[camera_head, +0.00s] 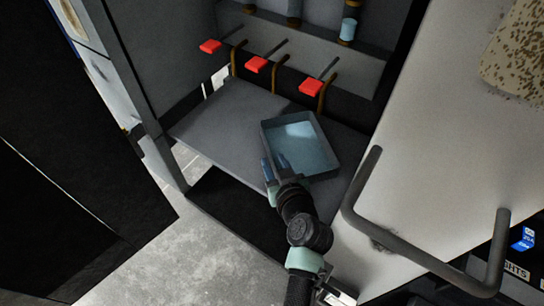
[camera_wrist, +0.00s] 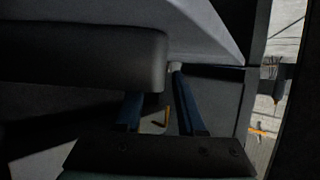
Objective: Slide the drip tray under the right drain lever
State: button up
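The drip tray (camera_head: 328,150) is a shallow square tray with grey walls and a pale blue inside. It lies on the grey shelf of the open compartment, turned slightly. The right drain lever (camera_head: 311,87) has a red handle and a brown pipe, and stands behind the tray's far edge in the head view. My gripper (camera_head: 272,168) is at the tray's near left corner. In the wrist view its two blue fingers (camera_wrist: 158,105) are apart, with a gap between them. A dark rounded shape partly hides the left finger; I cannot tell whether the fingers touch the tray.
Two more red levers, the middle (camera_head: 256,64) and the left (camera_head: 210,46), stand left of the right one. The shelf (camera_head: 215,125) is bare left of the tray. A grey bar handle (camera_head: 408,255) stands out right of my arm. A dark panel (camera_head: 70,150) is at left.

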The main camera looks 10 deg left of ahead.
jog(key=v, duration=0.5)
dwell(0.5)
